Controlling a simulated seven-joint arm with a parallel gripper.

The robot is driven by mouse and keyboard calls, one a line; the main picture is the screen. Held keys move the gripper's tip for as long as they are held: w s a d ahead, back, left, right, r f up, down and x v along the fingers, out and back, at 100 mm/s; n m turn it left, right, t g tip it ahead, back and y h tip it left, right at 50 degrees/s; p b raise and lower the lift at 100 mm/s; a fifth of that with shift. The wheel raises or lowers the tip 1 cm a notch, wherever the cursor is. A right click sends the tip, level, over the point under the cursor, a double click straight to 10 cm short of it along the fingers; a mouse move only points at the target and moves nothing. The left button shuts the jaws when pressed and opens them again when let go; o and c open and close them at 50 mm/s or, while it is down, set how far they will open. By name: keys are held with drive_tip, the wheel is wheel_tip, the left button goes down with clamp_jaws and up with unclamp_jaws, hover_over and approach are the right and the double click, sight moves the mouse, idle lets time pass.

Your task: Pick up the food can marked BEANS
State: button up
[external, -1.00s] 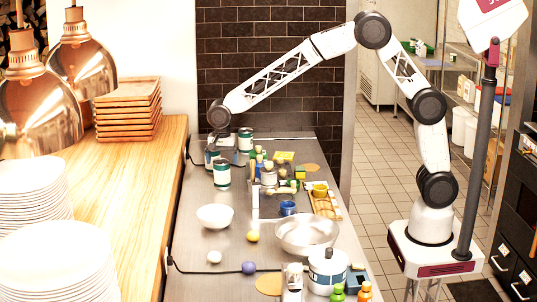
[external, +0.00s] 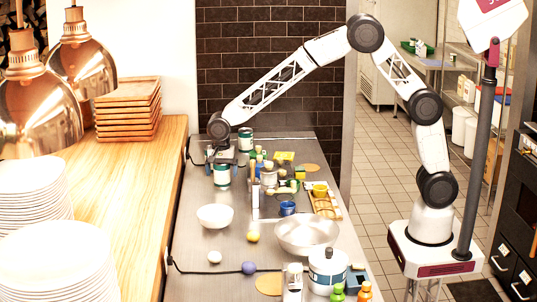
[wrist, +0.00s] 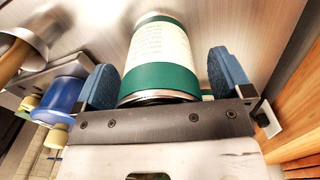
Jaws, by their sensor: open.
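A food can with a white label and dark green bands (external: 222,175) stands on the steel counter below my gripper (external: 222,165) in the external view. In the wrist view a can (wrist: 158,50) with a white label and green band sits between the two blue fingers of my gripper (wrist: 162,76). The fingers are open on either side of it, with a visible gap at least on the right. The label shows small lines of text; I cannot read BEANS. A second similar can (external: 245,139) stands farther back, to the right.
A blue container (wrist: 62,96) and a metal pot (wrist: 28,35) are left of my gripper in the wrist view. Several blocks and small containers crowd the counter to the right. A white bowl (external: 215,216) and a steel bowl (external: 307,235) stand nearer the camera.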

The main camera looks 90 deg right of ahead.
drive_tip(key=shift+c, duration=0.2)
drive_tip(key=c, duration=1.4)
drive_tip(key=shift+o, duration=0.2)
drive_tip(key=shift+r, duration=0.15)
drive_tip(key=shift+r, duration=4.9)
